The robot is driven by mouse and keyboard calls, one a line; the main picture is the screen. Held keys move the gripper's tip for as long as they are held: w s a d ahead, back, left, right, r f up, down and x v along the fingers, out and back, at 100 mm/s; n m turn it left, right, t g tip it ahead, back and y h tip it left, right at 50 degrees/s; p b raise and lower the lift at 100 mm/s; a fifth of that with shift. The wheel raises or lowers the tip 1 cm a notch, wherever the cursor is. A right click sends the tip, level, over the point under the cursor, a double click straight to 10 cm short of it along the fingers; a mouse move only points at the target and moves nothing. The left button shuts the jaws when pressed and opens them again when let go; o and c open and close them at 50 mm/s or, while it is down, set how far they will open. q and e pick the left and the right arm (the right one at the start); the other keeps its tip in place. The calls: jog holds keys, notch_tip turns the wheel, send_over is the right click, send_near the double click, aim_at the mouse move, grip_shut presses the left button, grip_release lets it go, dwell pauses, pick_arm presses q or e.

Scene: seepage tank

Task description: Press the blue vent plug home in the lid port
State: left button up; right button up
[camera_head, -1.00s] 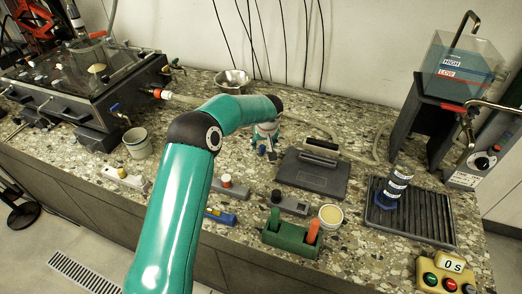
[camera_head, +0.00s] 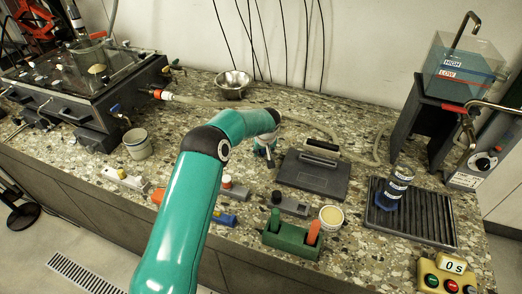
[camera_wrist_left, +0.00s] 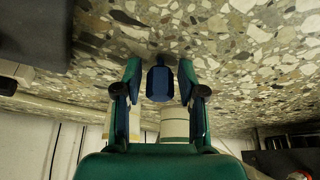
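My left gripper (camera_head: 265,152) points down over the middle of the counter, left of the dark flat case. In the left wrist view its two fingers (camera_wrist_left: 160,85) stand apart. A dark blue rounded piece (camera_wrist_left: 160,82), which looks like the vent plug, shows between them. Narrow gaps show on both sides of it, and I see no clear contact. In the head view the gripper mostly hides this spot. The dark tank (camera_head: 85,85) with a clear cover stands at the far left; I cannot make out which opening is the lid port. My right gripper is not in view.
A metal bowl (camera_head: 233,83) stands behind my arm and a white cup (camera_head: 138,144) near the tank. The dark case (camera_head: 312,174), a green holder (camera_head: 291,240), a small tub (camera_head: 331,217) and a ribbed tray (camera_head: 425,216) occupy the right. A hose crosses the back.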

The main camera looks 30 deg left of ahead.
pick_arm(q)
grip_shut()
jog(key=shift+r+p, duration=0.85)
jog(key=shift+r, duration=2.15)
